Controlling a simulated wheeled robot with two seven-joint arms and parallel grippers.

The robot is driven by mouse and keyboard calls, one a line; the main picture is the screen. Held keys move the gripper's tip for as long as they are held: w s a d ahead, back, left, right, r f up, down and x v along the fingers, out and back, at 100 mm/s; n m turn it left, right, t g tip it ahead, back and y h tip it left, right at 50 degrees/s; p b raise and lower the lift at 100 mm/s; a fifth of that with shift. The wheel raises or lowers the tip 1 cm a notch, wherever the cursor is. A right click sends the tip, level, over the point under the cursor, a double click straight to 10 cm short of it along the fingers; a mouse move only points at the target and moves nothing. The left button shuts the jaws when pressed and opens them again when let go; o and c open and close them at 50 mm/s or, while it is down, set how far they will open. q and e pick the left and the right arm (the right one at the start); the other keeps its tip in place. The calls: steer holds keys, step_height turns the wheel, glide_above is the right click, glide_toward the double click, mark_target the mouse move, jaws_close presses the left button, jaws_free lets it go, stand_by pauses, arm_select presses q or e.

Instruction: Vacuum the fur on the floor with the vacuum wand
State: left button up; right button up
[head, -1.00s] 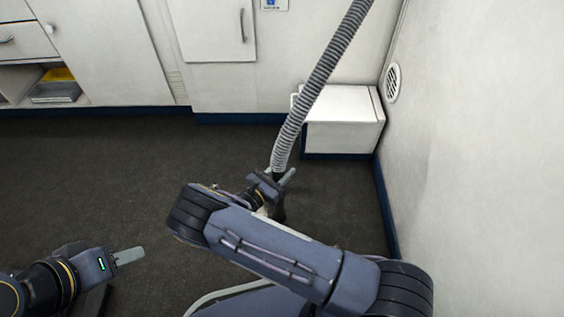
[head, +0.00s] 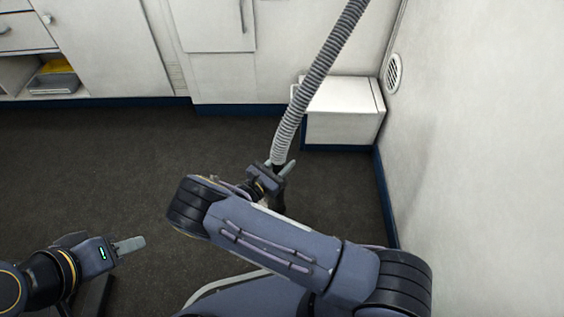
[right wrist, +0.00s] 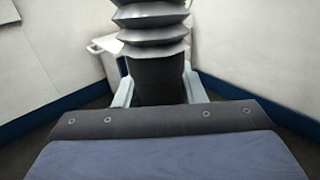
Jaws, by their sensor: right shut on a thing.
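The vacuum wand (head: 279,196) is dark and sits at the lower end of a ribbed grey hose (head: 318,80) that runs up out of the head view. My right gripper (head: 281,169) is shut on the wand just below the hose. In the right wrist view the wand's dark cuff (right wrist: 157,82) stands between the two pale fingers, under the hose. The wand's lower end is hidden behind my right arm. My left gripper (head: 130,245) is low at the left over the floor, with nothing seen in it; its finger gap cannot be made out. No fur shows on the dark floor.
A white box (head: 342,128) stands in the corner by the right wall (head: 470,150). White cabinets (head: 100,55) line the back, with an open shelf at the left. The dark floor (head: 110,170) at left and middle is clear.

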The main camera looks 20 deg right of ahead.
mark_target(275, 172)
steer(key=s+a+p, duration=0.1)
steer(key=s+a, duration=0.1)
steer(key=s, duration=0.4)
steer(key=shift+s, duration=0.2)
stand_by(0.4)
steer(key=shift+a, duration=0.1)
stand_by(0.9)
steer(key=shift+w+a+f+b, duration=0.1)
steer(key=shift+w+a+b, duration=0.25)
steer(key=shift+a, duration=0.25)
steer(key=shift+w+a+b, duration=0.3)
steer(key=shift+a+b, duration=0.1)
steer(key=shift+a, duration=0.2)
steer(key=shift+w+a+f+b, duration=0.1)
steer(key=shift+w+a+b, duration=0.25)
steer(key=shift+a, duration=0.25)
steer(key=shift+w+a+r+b, duration=0.1)
steer(key=shift+w+a+b, duration=0.15)
steer(key=shift+a, duration=0.25)
steer(key=shift+w+a+r+b, duration=0.1)
steer(key=shift+w+a+b, duration=0.15)
steer(key=shift+a, duration=0.2)
